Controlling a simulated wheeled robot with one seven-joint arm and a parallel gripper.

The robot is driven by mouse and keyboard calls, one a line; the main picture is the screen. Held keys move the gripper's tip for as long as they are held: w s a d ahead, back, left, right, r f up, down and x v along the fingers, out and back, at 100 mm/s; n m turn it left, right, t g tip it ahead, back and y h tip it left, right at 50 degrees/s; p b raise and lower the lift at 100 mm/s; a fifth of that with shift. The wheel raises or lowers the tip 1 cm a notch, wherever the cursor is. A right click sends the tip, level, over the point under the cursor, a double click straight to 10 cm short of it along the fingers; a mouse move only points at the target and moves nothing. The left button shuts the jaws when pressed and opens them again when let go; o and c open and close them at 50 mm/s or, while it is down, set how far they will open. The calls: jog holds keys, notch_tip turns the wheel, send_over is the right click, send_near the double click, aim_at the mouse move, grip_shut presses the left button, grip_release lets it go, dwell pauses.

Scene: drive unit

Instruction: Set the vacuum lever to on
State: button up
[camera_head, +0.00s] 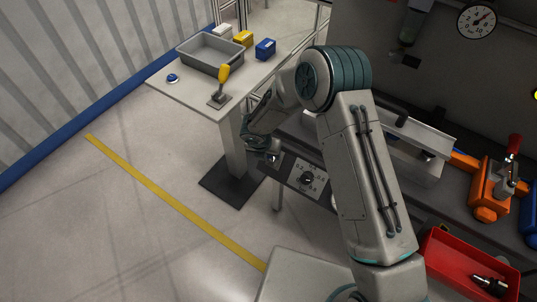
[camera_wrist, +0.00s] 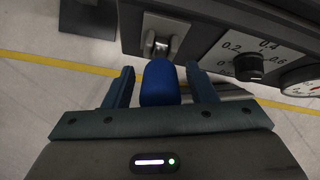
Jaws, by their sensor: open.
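A lever with a rounded blue handle (camera_wrist: 160,84) shows in the wrist view, joined to a metal bracket on a light plate (camera_wrist: 163,32) at the bench front. My gripper (camera_wrist: 160,68) is open, with one finger on each side of the blue handle. I see a gap on both sides; contact is not visible. In the head view my gripper (camera_head: 268,154) is at the bench's left end, and my arm hides much of that area. A yellow-handled lever (camera_head: 223,75) stands on the side table. No label tells which lever is for vacuum.
A black knob (camera_wrist: 249,67) on a numbered scale is right of the blue handle, with a gauge (camera_wrist: 304,82) beyond. The side table (camera_head: 190,93) holds a grey tray (camera_head: 208,69). A red bin (camera_head: 440,262) is at right. The floor at left is clear.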

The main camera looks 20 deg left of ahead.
jog(key=b+v, duration=0.1)
jog(key=v, duration=1.2)
jog(key=shift+s+d+r, duration=0.1)
